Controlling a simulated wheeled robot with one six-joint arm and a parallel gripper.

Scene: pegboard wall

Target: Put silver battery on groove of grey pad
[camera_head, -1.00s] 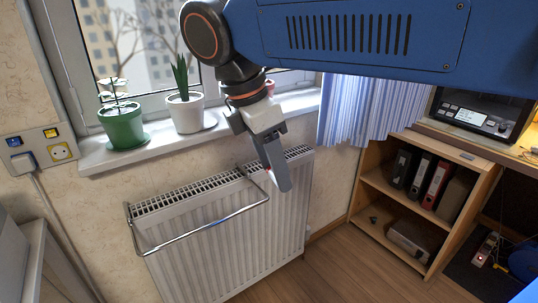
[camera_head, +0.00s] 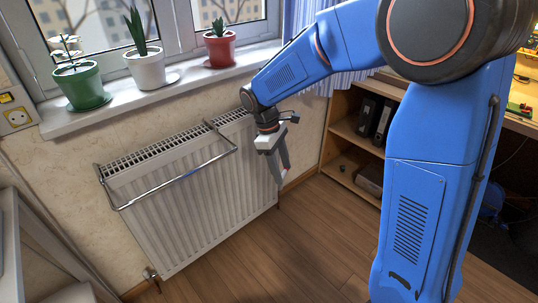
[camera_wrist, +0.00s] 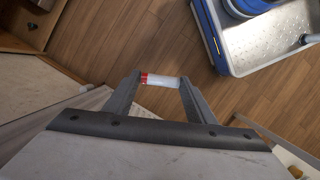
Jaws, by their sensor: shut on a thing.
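My gripper (camera_head: 281,172) hangs fingers-down beside the right end of the radiator in the head view. In the wrist view my gripper (camera_wrist: 161,81) is shut on the silver battery (camera_wrist: 165,81), which lies crosswise between the two fingertips. The battery looks pale silver-white with a red band at its left end. It is held clear above the wooden floor. In the head view I cannot make out the battery at the fingers. No grey pad with a groove can be made out in either view.
A white radiator (camera_head: 195,205) with a chrome rail (camera_head: 180,178) stands under the windowsill (camera_head: 150,98). Potted plants in green (camera_head: 82,86), white (camera_head: 148,68) and red (camera_head: 219,50) pots line the sill. A wooden shelf (camera_head: 346,131) with binders stands right of my gripper. Floor (camera_head: 265,250) is open in front.

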